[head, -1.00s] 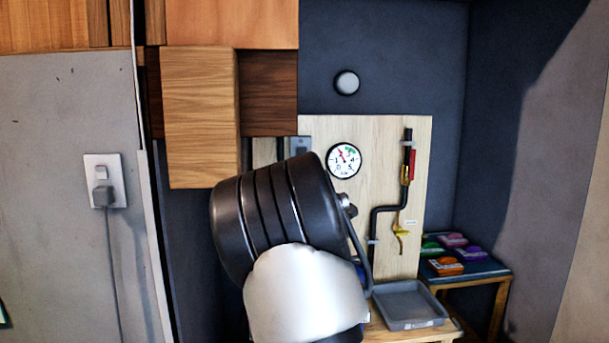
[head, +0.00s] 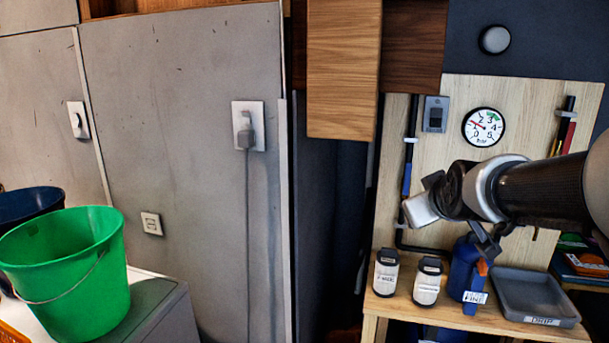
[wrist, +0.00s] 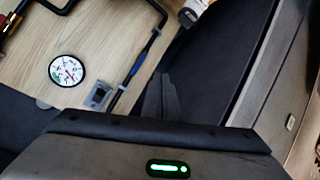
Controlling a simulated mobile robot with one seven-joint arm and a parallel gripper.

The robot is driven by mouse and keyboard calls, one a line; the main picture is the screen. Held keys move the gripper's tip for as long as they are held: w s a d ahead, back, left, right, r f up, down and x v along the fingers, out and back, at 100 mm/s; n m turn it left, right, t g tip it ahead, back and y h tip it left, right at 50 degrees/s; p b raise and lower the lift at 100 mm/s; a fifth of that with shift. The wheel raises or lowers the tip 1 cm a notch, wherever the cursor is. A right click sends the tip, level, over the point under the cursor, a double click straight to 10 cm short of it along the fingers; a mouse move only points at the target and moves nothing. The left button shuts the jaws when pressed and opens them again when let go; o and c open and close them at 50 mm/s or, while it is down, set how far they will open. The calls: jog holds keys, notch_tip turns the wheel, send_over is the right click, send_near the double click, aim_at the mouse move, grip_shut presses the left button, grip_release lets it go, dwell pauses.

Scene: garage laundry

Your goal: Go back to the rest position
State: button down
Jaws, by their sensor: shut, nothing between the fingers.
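My gripper (wrist: 160,98) shows in the wrist view as dark fingers standing together, shut, with nothing between them. In the head view my arm comes in from the right edge. Its white and black end is in front of the wooden panel (head: 455,110), left of and below the round pressure gauge (head: 483,127). The fingers cannot be clearly made out there. In the wrist view the panel and the gauge (wrist: 66,71) lie at the upper left, apart from the fingers.
A wooden bench (head: 400,304) holds two pale containers (head: 385,275) (head: 427,283), a blue bottle (head: 462,272) and a grey tray (head: 540,300) below my arm. A green bucket (head: 70,270) stands at the left. A wooden cabinet (head: 343,65) hangs left of the panel.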

jog(key=s+a+f+m+g+y, duration=0.1)
jog(key=s+a+f+m+g, duration=0.25)
jog(key=s, duration=0.95)
jog(key=s+a+f+g+y, duration=0.1)
jog(key=s+a+f+g, duration=0.35)
jog(key=s, duration=0.75)
notch_tip(320, 180, up, 15)
jog(key=a+t+p, duration=0.1)
jog(key=p, duration=1.5)
jog(key=shift+s+a+r+t, duration=0.2)
jog(key=shift+s+a+t, duration=0.1)
jog(key=shift+a, duration=0.1)
jog(key=shift+w, duration=0.15)
